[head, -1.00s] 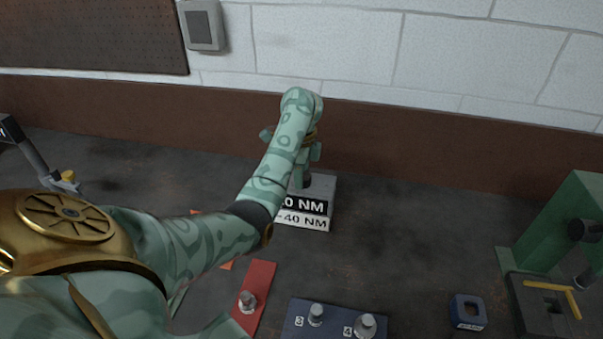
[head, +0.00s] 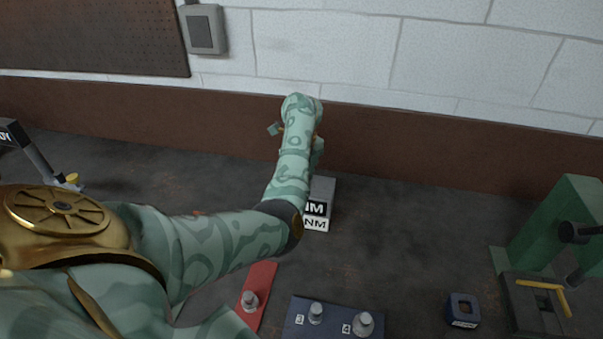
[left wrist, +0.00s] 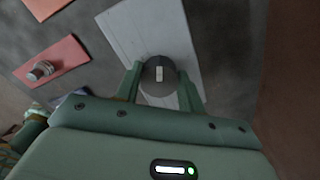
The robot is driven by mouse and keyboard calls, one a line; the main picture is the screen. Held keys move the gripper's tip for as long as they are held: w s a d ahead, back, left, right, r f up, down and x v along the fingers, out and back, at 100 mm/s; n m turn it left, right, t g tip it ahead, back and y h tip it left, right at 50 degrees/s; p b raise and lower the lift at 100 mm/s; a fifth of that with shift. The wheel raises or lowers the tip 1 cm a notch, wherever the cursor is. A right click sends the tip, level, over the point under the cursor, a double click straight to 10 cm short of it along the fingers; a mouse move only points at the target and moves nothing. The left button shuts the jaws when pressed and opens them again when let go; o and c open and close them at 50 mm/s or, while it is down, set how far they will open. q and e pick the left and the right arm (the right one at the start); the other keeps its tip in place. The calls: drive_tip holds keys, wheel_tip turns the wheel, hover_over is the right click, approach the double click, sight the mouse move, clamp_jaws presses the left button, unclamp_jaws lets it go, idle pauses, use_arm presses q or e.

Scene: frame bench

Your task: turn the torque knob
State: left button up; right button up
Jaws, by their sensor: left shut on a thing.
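The torque knob (left wrist: 159,75) is a dark round knob with a pale mark on its top, on a grey block (left wrist: 120,22). In the left wrist view my left gripper (left wrist: 160,72) has one finger on each side of the knob and is shut on it. In the head view the block (head: 325,188) stands towards the back of the bench, with labels ending in "NM" partly covered by my left arm. The knob and the fingertips are hidden behind that arm there. My right gripper is not in view.
A red plate (head: 262,280) with a bolt and a dark blue plate (head: 337,328) with numbered bolts lie at the front. A small blue block (head: 463,311) and a green machine (head: 560,225) are at the right. The bench between the grey block and the machine is clear.

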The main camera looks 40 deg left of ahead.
use_arm(q)
drive_tip(key=shift+r+m, duration=0.1)
drive_tip(key=shift+m, duration=0.5)
drive_tip(key=o, duration=1)
wheel_tip(320, 180, up, 16)
drive_tip(key=p, duration=0.6)
drive_tip(key=shift+r, duration=0.1)
